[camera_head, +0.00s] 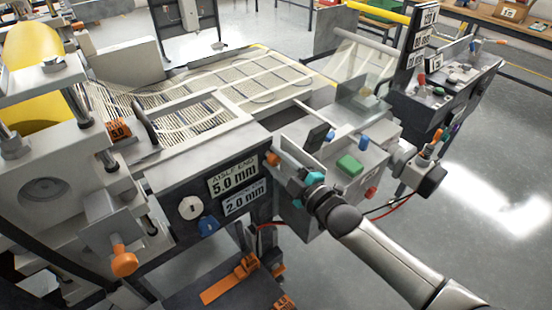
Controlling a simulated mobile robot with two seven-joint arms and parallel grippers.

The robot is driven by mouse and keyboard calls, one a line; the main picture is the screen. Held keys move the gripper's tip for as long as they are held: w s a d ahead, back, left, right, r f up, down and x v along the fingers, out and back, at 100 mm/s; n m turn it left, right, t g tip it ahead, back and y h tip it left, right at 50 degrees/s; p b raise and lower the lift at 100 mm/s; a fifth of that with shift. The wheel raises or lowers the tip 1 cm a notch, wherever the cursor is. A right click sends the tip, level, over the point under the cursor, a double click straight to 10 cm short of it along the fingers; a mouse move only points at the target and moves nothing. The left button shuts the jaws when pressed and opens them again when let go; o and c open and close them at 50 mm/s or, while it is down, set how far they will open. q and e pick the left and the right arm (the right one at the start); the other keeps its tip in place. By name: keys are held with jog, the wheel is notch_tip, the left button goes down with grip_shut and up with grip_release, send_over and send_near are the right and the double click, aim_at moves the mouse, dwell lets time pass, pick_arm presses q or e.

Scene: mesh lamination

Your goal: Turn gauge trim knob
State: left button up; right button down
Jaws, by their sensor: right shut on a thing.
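A small orange knob (271,159) sits at the right end of the dark panel (262,212), beside the display (233,177) reading "AISLE END 5.0 mm". A second display (245,197) below it reads "2.0 mm". My right gripper (280,164) reaches in from the lower right, with its fingers at the orange knob and shut on it. The fingers partly hide the knob, so its marking and angle cannot be read. My left gripper is not in view.
A larger orange knob (124,262) and a blue knob (208,224) are on the machine to the left. A control box with a green button (349,165) stands close behind my right wrist. Mesh (215,95) lies on the bed beyond. Open floor is at right.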

dwell(0.4)
jog(key=c, duration=0.5)
grip_release()
jog(key=p+v, duration=0.1)
jog(key=v, duration=1.4)
jog(key=shift+p, duration=0.3)
jog(key=shift+s, duration=0.1)
